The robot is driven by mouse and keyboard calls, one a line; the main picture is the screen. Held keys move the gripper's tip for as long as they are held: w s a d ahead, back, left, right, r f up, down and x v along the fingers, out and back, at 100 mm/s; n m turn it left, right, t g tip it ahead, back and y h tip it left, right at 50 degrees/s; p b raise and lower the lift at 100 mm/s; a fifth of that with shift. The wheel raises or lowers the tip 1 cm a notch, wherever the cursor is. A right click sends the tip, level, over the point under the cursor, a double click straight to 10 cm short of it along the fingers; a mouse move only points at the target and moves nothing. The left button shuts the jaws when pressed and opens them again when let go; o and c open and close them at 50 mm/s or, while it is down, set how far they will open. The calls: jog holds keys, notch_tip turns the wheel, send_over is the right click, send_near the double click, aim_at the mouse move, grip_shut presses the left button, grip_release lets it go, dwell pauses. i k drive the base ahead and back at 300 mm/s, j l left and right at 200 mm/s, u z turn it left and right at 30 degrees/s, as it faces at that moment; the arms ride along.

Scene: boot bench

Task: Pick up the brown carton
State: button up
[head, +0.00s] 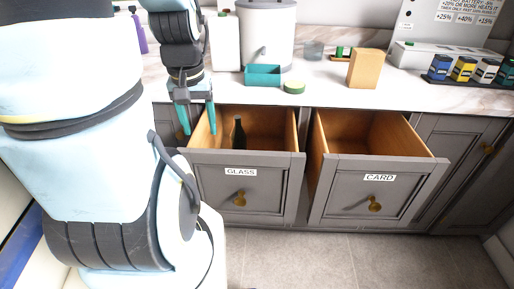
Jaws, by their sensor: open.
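A brown carton (365,69) stands upright on the white countertop, behind the open drawer labelled CARD. My gripper (197,119) points down over the left side of the open drawer labelled GLASS. Its two teal fingers are apart with nothing seen between them. The carton is well to the right of my gripper and apart from it.
The GLASS drawer (244,159) holds a dark bottle (239,134). The CARD drawer (380,163) looks empty. Several small boxes (463,69) stand at right.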

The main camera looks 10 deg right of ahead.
aim_at(365, 65)
jog(key=l+u, duration=0.15)
jog(key=u, duration=0.75)
jog(key=k+l+u, duration=0.15)
jog(key=l+u, duration=0.2)
jog(key=k+l+u, duration=0.5)
jog(key=l+u, duration=0.2)
jog(key=k+l+u, duration=0.1)
jog(key=k+l, duration=0.55)
jog(key=k+j, duration=0.05)
jog(key=k, duration=0.05)
